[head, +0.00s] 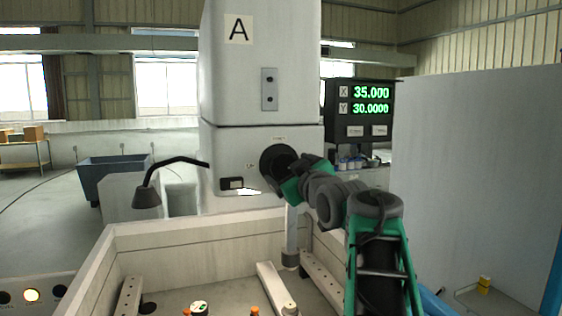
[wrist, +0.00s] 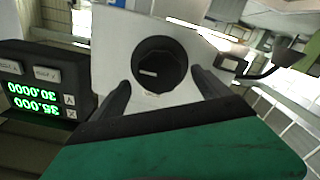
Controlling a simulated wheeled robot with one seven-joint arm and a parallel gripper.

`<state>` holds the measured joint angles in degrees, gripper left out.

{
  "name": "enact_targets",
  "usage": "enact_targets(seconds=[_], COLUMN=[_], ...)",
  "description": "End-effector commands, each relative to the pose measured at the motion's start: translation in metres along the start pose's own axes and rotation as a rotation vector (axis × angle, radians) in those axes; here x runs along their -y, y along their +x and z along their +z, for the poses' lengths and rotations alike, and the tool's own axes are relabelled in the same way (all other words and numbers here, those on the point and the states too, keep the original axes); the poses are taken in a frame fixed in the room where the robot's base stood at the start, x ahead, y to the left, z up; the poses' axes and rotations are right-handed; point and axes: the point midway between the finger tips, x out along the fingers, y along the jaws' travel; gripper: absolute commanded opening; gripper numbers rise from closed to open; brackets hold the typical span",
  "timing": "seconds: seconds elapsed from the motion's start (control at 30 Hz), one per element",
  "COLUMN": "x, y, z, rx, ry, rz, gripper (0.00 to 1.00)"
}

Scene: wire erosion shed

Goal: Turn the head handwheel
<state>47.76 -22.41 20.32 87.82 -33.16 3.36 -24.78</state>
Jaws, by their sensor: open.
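The head handwheel (head: 272,156) is a round black knob on the front of the pale machine head marked A. In the wrist view the handwheel (wrist: 158,62) shows nearly face-on, with a short light mark on its face. My gripper (wrist: 160,79) is open, its two dark fingers pointing at the handwheel, one on either side of its lower part in the picture. Whether they touch it I cannot tell. In the head view my gripper (head: 287,171) is right in front of the handwheel, hiding its lower right part and the fingertips.
A lamp on a bent black arm (head: 147,196) juts out left of the head. A green-digit display (head: 360,108) stands to the right, reading X 35.000 and Y 30.0000. Below is an open pale-walled tank (head: 180,236) with bars inside. A large grey panel (head: 475,180) fills the right.

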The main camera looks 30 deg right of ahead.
Motion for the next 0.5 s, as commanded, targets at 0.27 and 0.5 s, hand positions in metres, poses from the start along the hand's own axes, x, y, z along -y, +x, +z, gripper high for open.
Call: enact_targets(seconds=[0.27, 0.5], x=[0.000, 0.002], y=[0.037, 0.038], z=[0.000, 0.001], rx=[0.003, 0.002], ry=[0.001, 0.001], rz=[-0.001, -0.002], gripper=[0.87, 0.86])
